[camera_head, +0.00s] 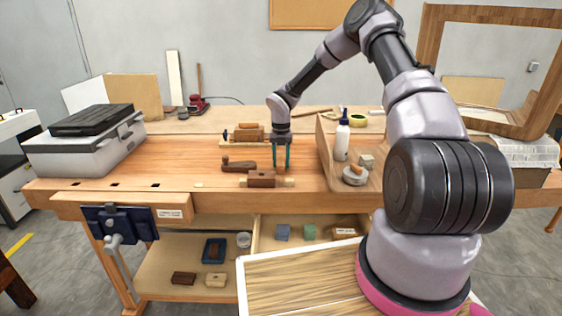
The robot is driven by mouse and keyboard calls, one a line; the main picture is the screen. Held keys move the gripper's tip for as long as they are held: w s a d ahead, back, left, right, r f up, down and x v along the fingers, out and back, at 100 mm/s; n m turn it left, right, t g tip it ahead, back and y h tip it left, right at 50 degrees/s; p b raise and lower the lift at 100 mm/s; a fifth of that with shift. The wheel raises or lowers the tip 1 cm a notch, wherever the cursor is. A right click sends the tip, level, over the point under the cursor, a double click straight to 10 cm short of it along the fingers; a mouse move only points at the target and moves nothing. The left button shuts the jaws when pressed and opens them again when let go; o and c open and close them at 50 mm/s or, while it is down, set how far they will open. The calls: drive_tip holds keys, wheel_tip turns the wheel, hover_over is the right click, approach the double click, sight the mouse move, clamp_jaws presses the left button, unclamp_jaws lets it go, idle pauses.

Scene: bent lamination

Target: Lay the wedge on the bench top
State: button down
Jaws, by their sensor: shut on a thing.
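My gripper (282,160) is over the middle of the wooden bench top (180,160), pointing down. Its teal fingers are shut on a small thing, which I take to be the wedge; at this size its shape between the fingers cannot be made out. The fingertips are low, just behind a brown wooden block with pale ends (262,179). Whether the held thing touches the bench top cannot be told.
A dark wooden plane-like tool (238,165) lies left of the fingers, and a wooden vise-like piece (247,134) stands behind. A tray (325,150) with a white bottle (342,140) is at right. A grey case (85,148) is at left. The left-centre bench is clear.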

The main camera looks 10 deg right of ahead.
drive_tip(key=shift+c, duration=1.9)
unclamp_jaws()
wheel_tip(320, 180, up, 12)
wheel_tip(320, 180, up, 12)
drive_tip(key=m+t+h, duration=0.1)
drive_tip(key=m, duration=0.7)
hover_over(281, 160)
drive_tip(key=s+d, duration=0.2)
drive_tip(key=s, duration=0.5)
drive_tip(key=s+d+r+m+t+y, duration=0.1)
drive_tip(key=s+r+m, duration=0.4)
drive_tip(key=s+m, duration=0.5)
drive_tip(key=s+d+r+m+t+y, duration=0.1)
drive_tip(key=s+r+m+t, duration=0.2)
drive_tip(key=s+r+m, duration=0.3)
drive_tip(key=s+d+r+m+t+y, duration=0.1)
drive_tip(key=s+r+m, duration=0.5)
drive_tip(key=s+m, duration=0.7)
drive_tip(key=shift+s+d+r+m+t, duration=0.15)
drive_tip(key=shift+s+d+m+t, duration=0.25)
drive_tip(key=shift+s+t, duration=0.25)
